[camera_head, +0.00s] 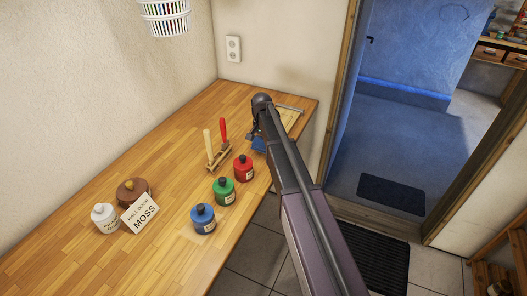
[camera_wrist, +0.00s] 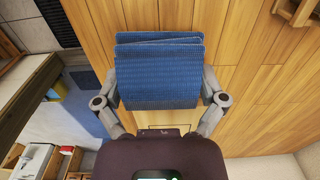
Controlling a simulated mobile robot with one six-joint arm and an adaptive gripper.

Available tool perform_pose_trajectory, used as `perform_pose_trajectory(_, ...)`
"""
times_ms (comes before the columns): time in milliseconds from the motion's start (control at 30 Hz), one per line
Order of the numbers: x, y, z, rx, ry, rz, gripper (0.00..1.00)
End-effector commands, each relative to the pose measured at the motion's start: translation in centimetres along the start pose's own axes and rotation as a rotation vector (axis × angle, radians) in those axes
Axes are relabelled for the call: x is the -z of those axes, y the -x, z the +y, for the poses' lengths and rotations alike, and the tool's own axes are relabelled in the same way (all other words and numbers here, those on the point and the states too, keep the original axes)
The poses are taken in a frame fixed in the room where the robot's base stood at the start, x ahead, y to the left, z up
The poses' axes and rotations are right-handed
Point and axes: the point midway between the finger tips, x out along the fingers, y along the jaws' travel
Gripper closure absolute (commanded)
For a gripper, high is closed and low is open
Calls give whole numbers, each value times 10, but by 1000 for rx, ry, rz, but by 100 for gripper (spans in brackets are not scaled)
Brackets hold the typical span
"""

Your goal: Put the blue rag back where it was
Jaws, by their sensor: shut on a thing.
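The blue rag (camera_wrist: 160,72) is folded in layers and sits between the two fingers of my gripper (camera_wrist: 161,88) in the wrist view. My gripper is shut on it, over the wooden worktop. In the head view only a small part of the rag (camera_head: 259,144) shows beside my gripper (camera_head: 256,135), near the worktop's far right end. My arm hides the rest. I cannot tell whether the rag touches the worktop (camera_head: 170,134).
A wooden holder (camera_head: 219,158) with two upright handles stands left of my gripper. Red (camera_head: 243,168), green (camera_head: 224,191) and blue (camera_head: 203,218) jars line the front edge. A light board (camera_head: 291,118) lies behind my gripper. A MOSS sign (camera_head: 140,214), brown pot (camera_head: 133,190) and white jar (camera_head: 104,218) stand left.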

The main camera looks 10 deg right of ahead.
Motion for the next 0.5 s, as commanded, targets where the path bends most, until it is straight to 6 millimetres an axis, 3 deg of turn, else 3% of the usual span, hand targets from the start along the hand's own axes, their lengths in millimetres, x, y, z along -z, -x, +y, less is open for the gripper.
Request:
perform_pose_trajectory(267,0,-2,0,0,-1,0,48)
perform_pose_trajectory(500,0,-18,1,0,-1,0,48)
